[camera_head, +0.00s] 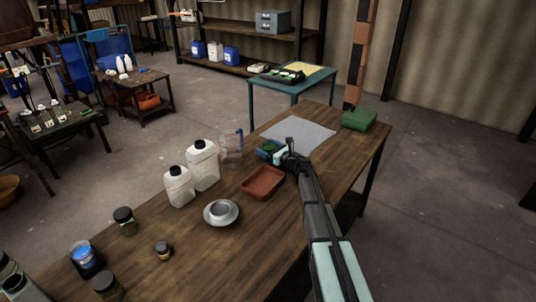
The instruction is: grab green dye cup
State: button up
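My arm reaches from the lower right over the wooden table. My gripper (270,151) is at its far end, low over the table beside the grey sheet. Green and blue patches show at the gripper, but they are too small to tell whether they are a cup or whether the fingers are around it. A small dark-topped jar with a greenish body (126,226) stands at the left of the table, well away from my gripper. A dark cup with bright blue contents (84,257) stands nearer the front. I cannot tell for sure which is the green dye cup.
Two white jugs (202,167), a clear container (232,146), a grey bowl (221,213) and a reddish-brown tray (262,184) stand mid-table. The grey sheet (305,132) looks mostly bare.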

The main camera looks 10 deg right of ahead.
jog(key=c, duration=1)
jog(key=shift+r, duration=0.1)
